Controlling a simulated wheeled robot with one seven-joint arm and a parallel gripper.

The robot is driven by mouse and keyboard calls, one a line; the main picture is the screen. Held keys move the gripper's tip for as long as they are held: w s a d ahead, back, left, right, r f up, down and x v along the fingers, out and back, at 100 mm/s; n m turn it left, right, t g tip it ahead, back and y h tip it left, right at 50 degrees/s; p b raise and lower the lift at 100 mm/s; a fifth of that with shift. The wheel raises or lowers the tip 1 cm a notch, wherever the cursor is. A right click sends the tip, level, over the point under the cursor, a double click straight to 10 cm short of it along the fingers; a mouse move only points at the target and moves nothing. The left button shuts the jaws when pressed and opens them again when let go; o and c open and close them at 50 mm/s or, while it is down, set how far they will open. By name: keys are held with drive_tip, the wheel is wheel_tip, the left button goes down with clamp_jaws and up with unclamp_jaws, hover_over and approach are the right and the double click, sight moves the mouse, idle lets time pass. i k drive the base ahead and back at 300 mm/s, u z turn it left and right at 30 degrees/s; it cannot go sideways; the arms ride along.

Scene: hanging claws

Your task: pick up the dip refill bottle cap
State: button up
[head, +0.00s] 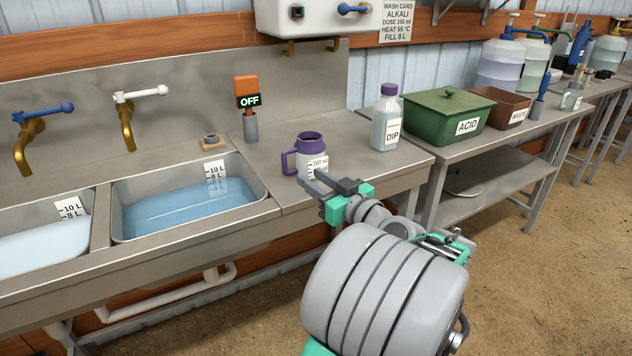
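The dip refill bottle (385,124) stands upright on the steel bench, a translucent grey-blue bottle with a "DIP" label. Its purple cap (389,89) sits on top of the bottle. My gripper (312,181) is over the bench's front edge, left of and nearer than the bottle, and lower than the cap. Its two fingers are apart and point left, with nothing seen between them. The gripper is well clear of the cap and overlaps the lower part of a purple-handled measuring jug in the picture.
The measuring jug (312,158) stands just beyond my gripper. An orange "OFF" sign (246,92) and sinks (190,205) with water are to the left. A green "ACID" box (437,114) is close right of the bottle. A white wall heater (318,18) hangs above. Bench around the bottle's front is clear.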

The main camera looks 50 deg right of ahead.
sight(388, 89)
drive_tip(key=z, duration=1.85)
